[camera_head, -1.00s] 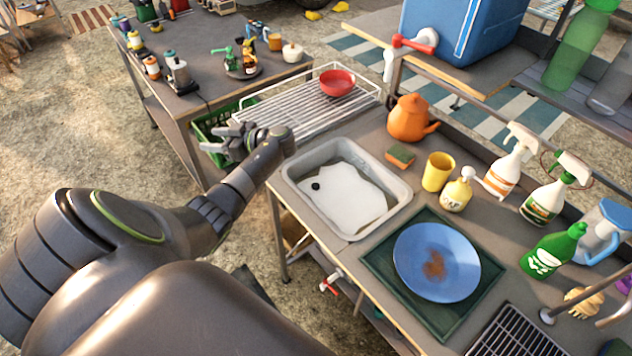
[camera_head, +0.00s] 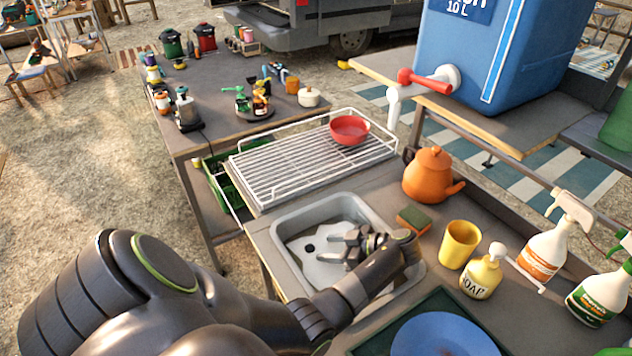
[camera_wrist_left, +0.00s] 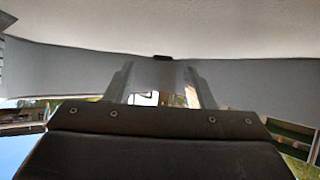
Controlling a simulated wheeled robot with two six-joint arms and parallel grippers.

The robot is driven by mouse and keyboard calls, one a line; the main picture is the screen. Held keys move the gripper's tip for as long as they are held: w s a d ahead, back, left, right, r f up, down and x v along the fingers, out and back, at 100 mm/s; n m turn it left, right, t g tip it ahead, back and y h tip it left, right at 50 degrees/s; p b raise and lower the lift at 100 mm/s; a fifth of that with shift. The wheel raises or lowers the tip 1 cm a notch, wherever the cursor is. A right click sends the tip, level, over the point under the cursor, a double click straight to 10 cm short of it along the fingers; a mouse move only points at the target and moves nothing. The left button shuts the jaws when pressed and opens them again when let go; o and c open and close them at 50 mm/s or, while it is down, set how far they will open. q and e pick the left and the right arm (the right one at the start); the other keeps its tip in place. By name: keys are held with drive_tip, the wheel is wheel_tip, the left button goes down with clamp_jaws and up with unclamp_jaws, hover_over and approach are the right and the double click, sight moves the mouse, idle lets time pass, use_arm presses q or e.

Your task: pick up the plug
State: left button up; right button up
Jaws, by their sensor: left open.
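A small round black thing, which looks like the plug (camera_head: 310,248), lies on the white patch on the floor of the grey sink (camera_head: 284,227). My left gripper (camera_head: 336,247) is over the sink, to the right of the plug, with its fingers pointing left towards it. The gripper is open and nothing shows between its fingers. In the left wrist view a small dark thing, probably the plug (camera_wrist_left: 162,57), shows beyond the open fingers (camera_wrist_left: 158,80), at the edge between the pale and grey surfaces. My left forearm hides the sink's near right part. My right gripper is not in view.
A wire rack (camera_head: 290,165) with a red bowl (camera_head: 349,131) stands behind the sink. A sponge (camera_head: 413,220), orange kettle (camera_head: 431,177), yellow cup (camera_head: 459,243) and soap bottle (camera_head: 482,275) stand on the right. A blue plate (camera_head: 445,335) lies in front.

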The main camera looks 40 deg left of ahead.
sight(311, 247)
use_arm(q)
drive_tip(key=shift+s+x, duration=0.2)
drive_tip(key=shift+x, duration=1.05)
drive_tip(key=x, duration=0.3)
drive_tip(key=shift+s+a, duration=0.1)
drive_tip(key=shift+a, duration=0.2)
drive_tip(key=shift+a+f, duration=0.1)
drive_tip(key=shift+a, duration=0.1)
drive_tip(key=c, duration=0.9)
drive_tip(key=shift+c, duration=0.8)
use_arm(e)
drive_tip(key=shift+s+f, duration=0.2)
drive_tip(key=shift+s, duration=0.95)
